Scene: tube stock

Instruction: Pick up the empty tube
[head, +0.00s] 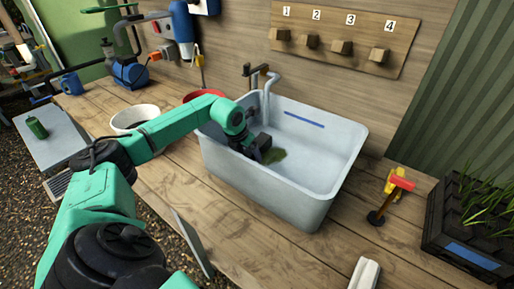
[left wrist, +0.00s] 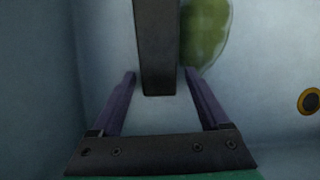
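A dark, straight-sided piece (left wrist: 157,50), which looks like the empty tube, is in the white sink (head: 265,180). In the left wrist view it runs down from the top edge, its near end between my fingertips. In the head view a dark block (head: 263,141) shows beside my gripper; it may be the same tube. My left gripper (head: 250,147) reaches down into the sink. Its two purple fingers (left wrist: 160,75) stand apart, one on each side of the tube's end; I cannot tell if they touch it. My right gripper is not in view.
A green patch (head: 272,156) lies on the sink floor beside the gripper. The sink walls surround it, with a tap (head: 266,82) at the back. A black crate of plants (head: 470,235), a red-topped tool (head: 400,183) and a white bucket (head: 133,116) stand on the wooden bench.

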